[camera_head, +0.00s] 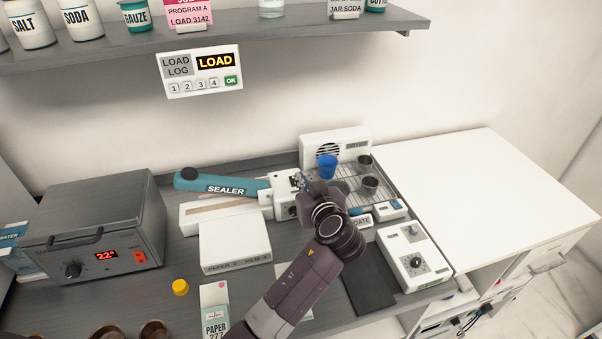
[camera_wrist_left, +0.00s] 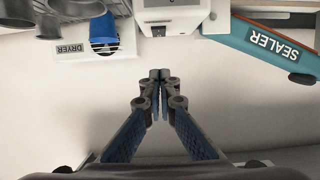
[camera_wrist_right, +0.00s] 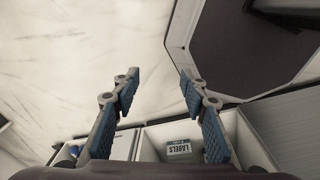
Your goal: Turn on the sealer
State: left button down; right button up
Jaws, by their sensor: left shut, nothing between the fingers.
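The sealer (camera_head: 240,186) has a teal arm marked SEALER and a white housing at its right end. Its teal arm also shows upside down in the left wrist view (camera_wrist_left: 262,42), beside the white housing (camera_wrist_left: 170,14). My left gripper (camera_head: 301,181) is at the right end of the housing, mostly hidden behind my own wrist. In the left wrist view its fingers meet with nothing between them, just below the housing; contact cannot be told. My right gripper (camera_wrist_right: 158,78) is open and empty, away from the sealer.
A dryer (camera_head: 330,148) with a blue cup (camera_head: 327,166) and metal cups stands right of the sealer. A grey oven-like box (camera_head: 95,225) stands left. A white control box (camera_head: 413,257) is at right. The white counter (camera_head: 480,190) is clear. A labels box (camera_wrist_right: 179,149) sits below my right gripper.

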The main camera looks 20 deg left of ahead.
pick_arm(q)
jog(key=v, duration=0.3)
jog(key=f+v, duration=0.1)
jog(key=v, duration=0.1)
jog(key=shift+s+d, duration=0.1)
jog(key=shift+s, duration=0.1)
pick_arm(e)
jog(key=shift+w+a+r, duration=0.1)
jog(key=shift+w+a, duration=0.1)
jog(key=shift+a, duration=0.3)
jog(key=shift+w+a+r, duration=0.1)
jog(key=shift+w+a, duration=0.1)
jog(key=shift+a, duration=0.25)
pick_arm(q)
jog(key=shift+s+d, duration=0.1)
pick_arm(e)
jog(key=shift+d, duration=0.2)
